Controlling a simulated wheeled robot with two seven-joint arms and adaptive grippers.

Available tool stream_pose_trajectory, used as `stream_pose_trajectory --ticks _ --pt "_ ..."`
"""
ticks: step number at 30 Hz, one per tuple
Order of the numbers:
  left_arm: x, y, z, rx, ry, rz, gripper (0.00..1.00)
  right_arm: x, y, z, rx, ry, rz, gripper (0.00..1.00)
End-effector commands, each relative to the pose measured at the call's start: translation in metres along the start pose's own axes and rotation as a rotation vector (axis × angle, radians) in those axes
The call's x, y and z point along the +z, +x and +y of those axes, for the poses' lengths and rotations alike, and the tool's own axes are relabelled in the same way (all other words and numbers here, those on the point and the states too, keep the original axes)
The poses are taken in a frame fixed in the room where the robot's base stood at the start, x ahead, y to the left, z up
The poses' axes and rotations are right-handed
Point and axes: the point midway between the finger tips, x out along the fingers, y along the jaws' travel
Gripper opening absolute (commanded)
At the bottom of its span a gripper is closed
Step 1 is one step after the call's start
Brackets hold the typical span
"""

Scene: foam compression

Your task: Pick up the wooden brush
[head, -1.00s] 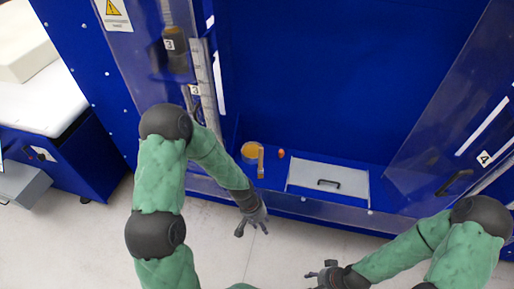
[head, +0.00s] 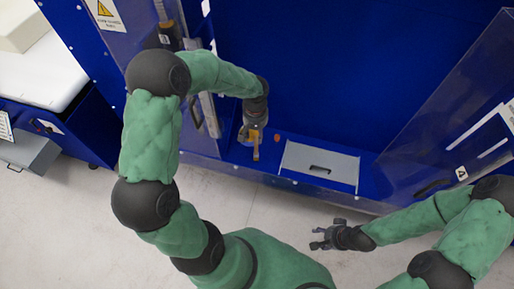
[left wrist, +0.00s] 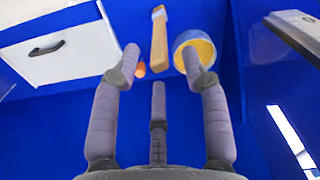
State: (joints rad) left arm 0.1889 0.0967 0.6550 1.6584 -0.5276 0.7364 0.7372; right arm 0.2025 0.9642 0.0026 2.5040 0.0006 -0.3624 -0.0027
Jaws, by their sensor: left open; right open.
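The wooden brush (head: 256,153) lies on the blue machine's ledge; its lower part shows past my left gripper (head: 253,132). In the left wrist view the brush (left wrist: 159,42) has a tan wooden handle and pale bristles at the top. My left gripper, also in the left wrist view (left wrist: 162,60), is open and empty, with its fingers spread on either side of the brush's handle end, which they do not hold. My right gripper (head: 325,235) is open and empty over the floor in front of the machine.
A round container with a yellow inside (left wrist: 198,50) stands right beside the brush. A small orange object (left wrist: 140,69) lies on the brush's other side. A white drawer panel with a dark handle (head: 320,160) is to the right. Clear doors (head: 440,110) flank the blue bay.

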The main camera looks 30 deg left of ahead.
Motion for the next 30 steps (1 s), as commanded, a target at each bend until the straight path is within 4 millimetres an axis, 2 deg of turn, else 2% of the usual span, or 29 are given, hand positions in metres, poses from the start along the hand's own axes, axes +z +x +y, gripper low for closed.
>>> stream_pose_trajectory --ticks 3,11,21,28,29,30 --pt "0.0 0.014 0.0 0.0 0.0 -0.001 0.45 0.0 0.001 0.001 0.0 0.0 0.0 0.5" --pt "0.0 0.027 0.001 0.001 0.001 0.0 0.45 -0.001 0.002 0.001 0.0 0.0 0.002 0.5" --pt "-0.001 0.07 0.001 0.002 0.0 -0.001 0.45 -0.001 0.005 0.002 0.0 0.0 0.002 0.5" --pt "-0.001 0.071 0.002 0.003 0.001 0.001 0.45 -0.001 0.004 0.002 0.0 0.0 0.002 0.5" --pt "-0.001 0.071 0.001 0.003 0.001 0.001 0.39 -0.001 0.004 0.002 0.0 0.0 0.002 0.5" --pt "-0.001 0.071 0.002 0.003 0.001 0.0 0.28 -0.001 0.004 0.002 0.0 0.0 0.001 0.5"
